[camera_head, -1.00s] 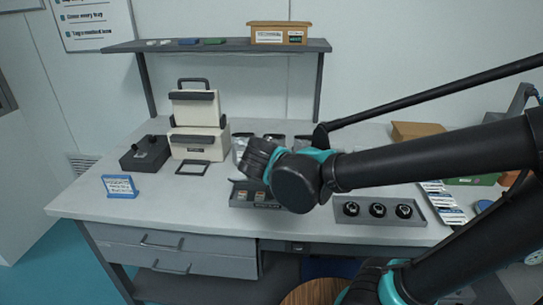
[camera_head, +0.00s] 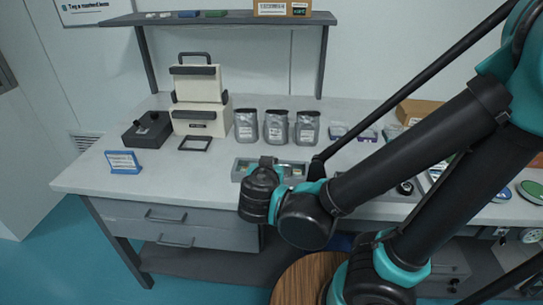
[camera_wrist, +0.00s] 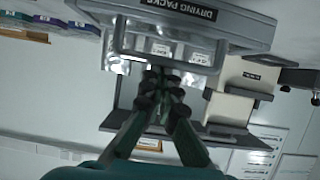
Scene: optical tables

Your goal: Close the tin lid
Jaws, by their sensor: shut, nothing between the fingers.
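The grey tin (camera_head: 243,163) stands near the table's front edge in the head view, partly hidden behind my arm. In the wrist view, which is upside down, a grey tin (camera_wrist: 235,25) labelled "DRYING PACKS" fills the top. Silver packs with pale labels show in or behind its frame; I cannot tell which. How far open the lid stands is unclear. My gripper (camera_wrist: 161,75) is shut and empty, its fingertips in front of the tin's edge in the wrist view. Whether they touch it I cannot tell. In the head view my wrist hides the fingertips.
Three silver pouches (camera_head: 277,128) stand behind the tin. A cream case (camera_head: 200,116), a black control box (camera_head: 148,131) and a blue sign (camera_head: 123,161) are at left. A dark frame (camera_head: 195,144) lies flat before the case. Small boxes (camera_head: 338,131) stand at right.

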